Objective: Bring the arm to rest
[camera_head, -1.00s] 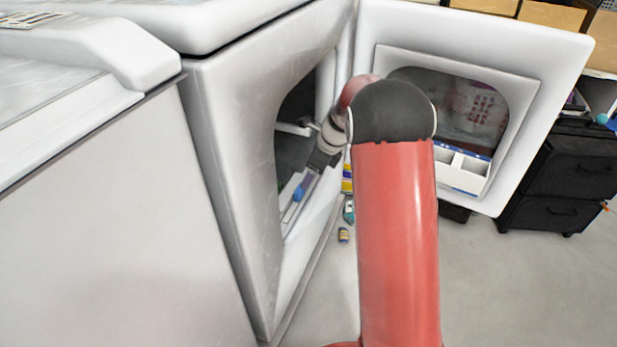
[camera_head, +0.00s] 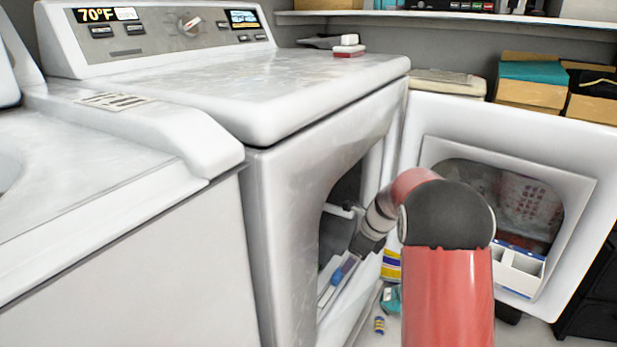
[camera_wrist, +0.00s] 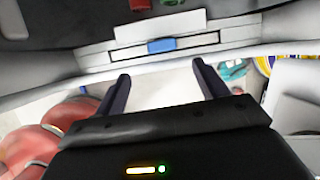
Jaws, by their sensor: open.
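My gripper (camera_wrist: 162,82) shows in the wrist view with its two dark fingers spread apart and nothing between them. In the head view my red arm (camera_head: 447,290) reaches to the front opening of a white dryer (camera_head: 285,215). My gripper there is partly hidden at the opening's edge, so its fingertips are hard to make out. A grey-white strip with a blue piece (camera_head: 337,277) lies along the lower rim of the opening. The blue piece also shows in the wrist view (camera_wrist: 161,46), ahead of the fingers and apart from them.
The open dryer door (camera_head: 582,165) stands to the right of my arm, close beside it. A white washer (camera_head: 110,240) stands at the left. A small can (camera_head: 379,325) and other containers are on the floor below the opening. Boxes (camera_head: 532,83) sit at the back right.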

